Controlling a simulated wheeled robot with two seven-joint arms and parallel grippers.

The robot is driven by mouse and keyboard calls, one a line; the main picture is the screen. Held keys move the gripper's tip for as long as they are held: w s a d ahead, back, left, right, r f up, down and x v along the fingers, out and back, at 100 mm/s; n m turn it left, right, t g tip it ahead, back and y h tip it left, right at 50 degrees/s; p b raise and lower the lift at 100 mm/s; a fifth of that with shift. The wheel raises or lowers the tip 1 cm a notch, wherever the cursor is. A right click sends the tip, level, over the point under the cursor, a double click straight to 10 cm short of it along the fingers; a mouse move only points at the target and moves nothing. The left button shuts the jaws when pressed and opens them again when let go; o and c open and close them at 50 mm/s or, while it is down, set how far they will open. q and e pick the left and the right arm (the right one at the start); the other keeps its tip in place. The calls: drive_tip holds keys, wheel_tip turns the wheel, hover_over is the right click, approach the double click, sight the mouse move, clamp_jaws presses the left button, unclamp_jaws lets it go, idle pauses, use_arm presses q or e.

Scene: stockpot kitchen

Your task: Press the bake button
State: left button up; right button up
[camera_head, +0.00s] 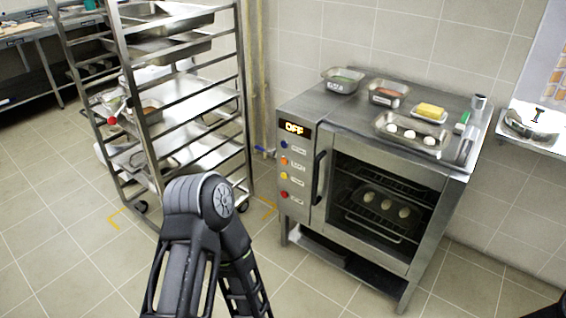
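The steel oven (297,226) stands right of centre with its display (295,129) reading OFF. Below the display is a column of buttons: a blue button (284,144), an orange button (284,161), a yellow button (284,176) and a red button (284,194). The labels beside them are too small to read, so I cannot tell which is bake. The oven door (424,175) is shut, and several pale pieces on a tray show through its glass. One of my arms rises at the bottom centre, bent at a joint, apart from the oven. Neither gripper is in view.
A steel rack (241,100) with trays stands left of the oven. On the oven top are a tray of white pieces (412,133), two small pans and a yellow block (430,111). A wall shelf (540,140) is at the right. The floor before the oven is clear.

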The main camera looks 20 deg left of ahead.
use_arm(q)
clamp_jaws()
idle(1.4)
